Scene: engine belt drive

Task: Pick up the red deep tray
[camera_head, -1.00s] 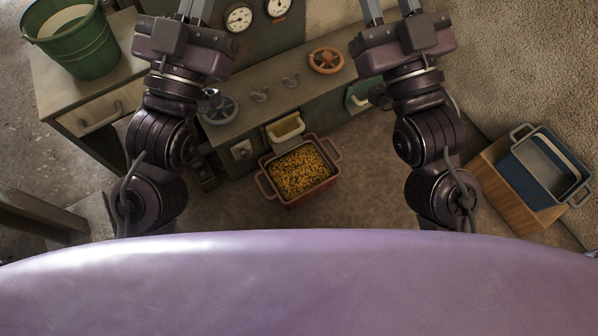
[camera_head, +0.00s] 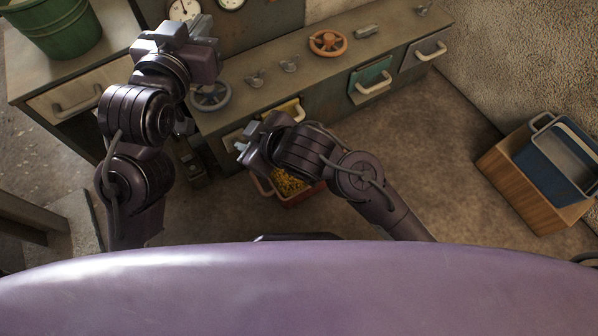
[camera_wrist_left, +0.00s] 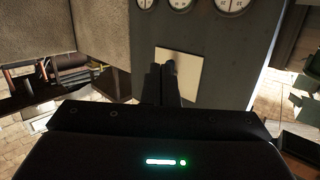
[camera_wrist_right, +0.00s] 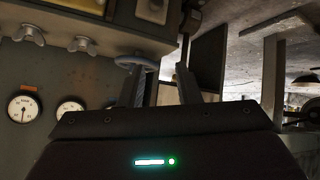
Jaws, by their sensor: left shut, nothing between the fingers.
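The red deep tray (camera_head: 298,203), filled with yellow pieces (camera_head: 287,183), sits on the floor in front of the workbench in the head view. My right forearm and wrist hide much of it. My right gripper (camera_wrist_right: 160,80) is open and empty, its fingers apart in the right wrist view. In the head view the right gripper (camera_head: 243,147) is above and left of the tray in the picture. My left gripper (camera_wrist_left: 170,68) is shut and empty in the left wrist view. In the head view it is at the upper left, away from the tray.
The workbench (camera_head: 400,52) carries a red handwheel (camera_head: 328,42) and has drawers with handles, one teal (camera_head: 370,82). A green bucket (camera_head: 60,28) stands at the upper left. Floor right of the tray is free.

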